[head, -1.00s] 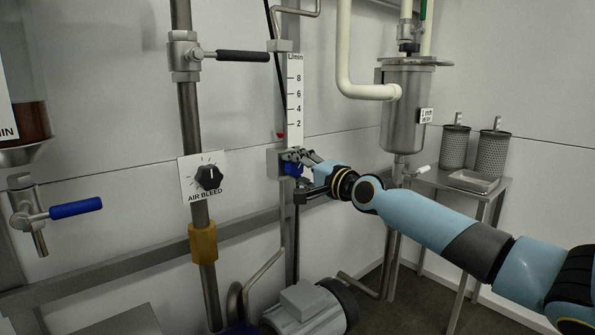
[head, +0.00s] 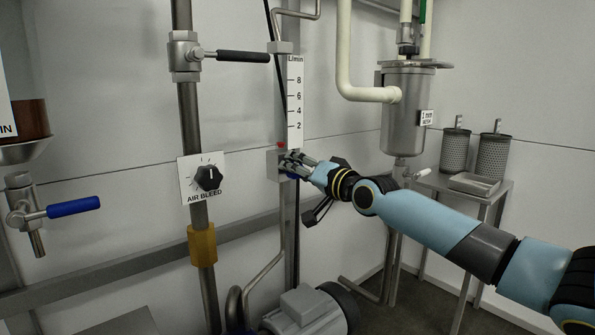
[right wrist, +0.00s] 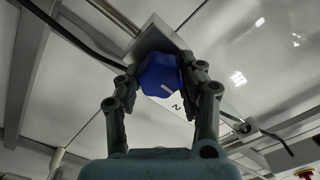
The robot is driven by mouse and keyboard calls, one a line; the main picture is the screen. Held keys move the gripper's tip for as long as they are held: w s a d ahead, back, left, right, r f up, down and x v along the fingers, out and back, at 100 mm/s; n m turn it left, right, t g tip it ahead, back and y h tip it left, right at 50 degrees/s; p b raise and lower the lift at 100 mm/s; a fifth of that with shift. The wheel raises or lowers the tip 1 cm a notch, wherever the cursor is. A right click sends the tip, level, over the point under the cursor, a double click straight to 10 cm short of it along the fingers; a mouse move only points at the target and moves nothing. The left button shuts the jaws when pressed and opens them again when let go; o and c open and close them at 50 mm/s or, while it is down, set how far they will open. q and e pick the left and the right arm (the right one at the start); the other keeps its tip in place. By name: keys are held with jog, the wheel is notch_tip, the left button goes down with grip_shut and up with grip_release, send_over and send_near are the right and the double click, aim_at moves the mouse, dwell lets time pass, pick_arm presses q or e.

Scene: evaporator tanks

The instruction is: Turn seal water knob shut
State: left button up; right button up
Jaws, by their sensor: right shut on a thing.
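The blue seal water knob (right wrist: 158,74) is in the right wrist view, between the two fingers of my right gripper (head: 290,164). The fingers close on its sides, and a pale pointer line shows on its face. In the head view the gripper hides most of the knob, at the grey block (head: 272,163) under the flow scale (head: 295,100). A small red float (head: 282,145) sits low in the flow meter, below the 2 mark. My left gripper is not in view.
An air bleed dial (head: 208,178) and a pipe valve with a black lever (head: 242,56) are to the left. A blue-handled valve (head: 74,207) is farther left. A steel filter housing (head: 407,110) hangs to the right, above my arm. A motor (head: 305,308) stands below.

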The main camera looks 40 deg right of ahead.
jog(key=shift+f, duration=0.2)
jog(key=o, duration=1.2)
jog(key=shift+c, duration=0.2)
jog(key=shift+r, duration=0.15)
notch_tip(320, 180, up, 10)
